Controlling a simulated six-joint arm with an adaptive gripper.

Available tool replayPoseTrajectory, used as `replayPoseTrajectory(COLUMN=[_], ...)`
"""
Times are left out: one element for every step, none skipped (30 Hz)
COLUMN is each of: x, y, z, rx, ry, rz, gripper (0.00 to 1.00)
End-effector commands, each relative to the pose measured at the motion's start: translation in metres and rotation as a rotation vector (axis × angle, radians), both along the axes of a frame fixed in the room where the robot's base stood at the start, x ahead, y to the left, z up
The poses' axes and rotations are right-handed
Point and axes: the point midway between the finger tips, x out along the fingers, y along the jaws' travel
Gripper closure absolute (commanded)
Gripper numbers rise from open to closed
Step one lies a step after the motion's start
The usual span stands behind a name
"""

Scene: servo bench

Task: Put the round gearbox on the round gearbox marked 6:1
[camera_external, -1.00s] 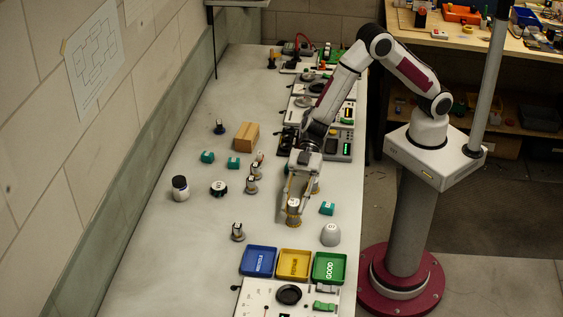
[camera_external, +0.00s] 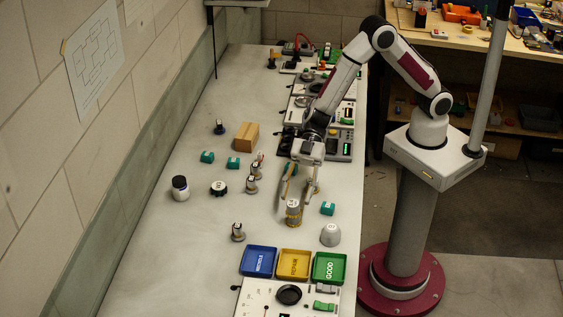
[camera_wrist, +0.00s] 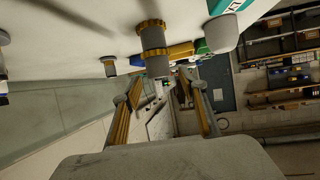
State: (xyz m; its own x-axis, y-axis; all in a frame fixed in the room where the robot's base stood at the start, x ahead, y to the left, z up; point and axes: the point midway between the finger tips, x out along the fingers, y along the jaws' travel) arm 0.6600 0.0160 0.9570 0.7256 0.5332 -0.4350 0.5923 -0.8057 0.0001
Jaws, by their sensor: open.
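Two round gearboxes, grey cylinders with gold flanges, stand one on the other on the bench. In the external view they look like one upright column (camera_external: 293,213). In the wrist view, where the bench is at the top, the lower gearbox (camera_wrist: 152,38) and the upper gearbox (camera_wrist: 157,66) each show a gold flange. The upper one looks seated and roughly upright. I cannot read their ratio markings. My gripper (camera_external: 296,196) is open and empty just above the stack. Its spread fingers also show in the wrist view (camera_wrist: 163,100), apart from the gearboxes.
A pale cup-shaped part (camera_external: 330,236) and a teal block (camera_external: 327,208) stand right of the stack. Blue (camera_external: 258,275), yellow (camera_external: 307,264) and green (camera_external: 344,267) trays lie in front. Several small parts and a cardboard box (camera_external: 246,137) are left. The space above is clear.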

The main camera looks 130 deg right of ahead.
Motion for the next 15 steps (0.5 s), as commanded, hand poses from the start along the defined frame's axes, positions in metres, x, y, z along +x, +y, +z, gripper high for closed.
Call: replayPoseTrajectory(x=[-0.006,-0.009,-0.013,-0.017,-0.02,-0.024,-0.028,-0.031,-0.035,-0.038,-0.041,-0.045,-0.048,-0.05,-0.053], y=[-0.006,-0.008,-0.011,-0.013,-0.016,-0.019,-0.021,-0.024,-0.028,-0.03,-0.031,-0.034,-0.036,-0.038,-0.039], z=[0.004,0.006,0.009,0.011,0.013,0.016,0.018,0.02,0.022,0.024,0.026,0.028,0.029,0.03,0.032], rx=[0.0,0.0,0.0,0.0,0.0,0.0,0.0,0.0,-0.001,-0.001,-0.001,0.0,0.0,0.0,-0.001], ry=[-0.001,0.0,-0.002,-0.001,-0.001,-0.001,-0.002,-0.001,0.0,-0.001,-0.002,-0.002,-0.001,-0.001,-0.002], rz=[-0.003,-0.003,-0.003,-0.003,-0.003,-0.003,-0.003,-0.003,-0.004,-0.003,-0.002,-0.003,-0.003,-0.002,-0.001], gripper=[0.57,0.57,0.57,0.57,0.57,0.57,0.57,0.57,0.57,0.57,0.57,0.57,0.57,0.57,0.57])
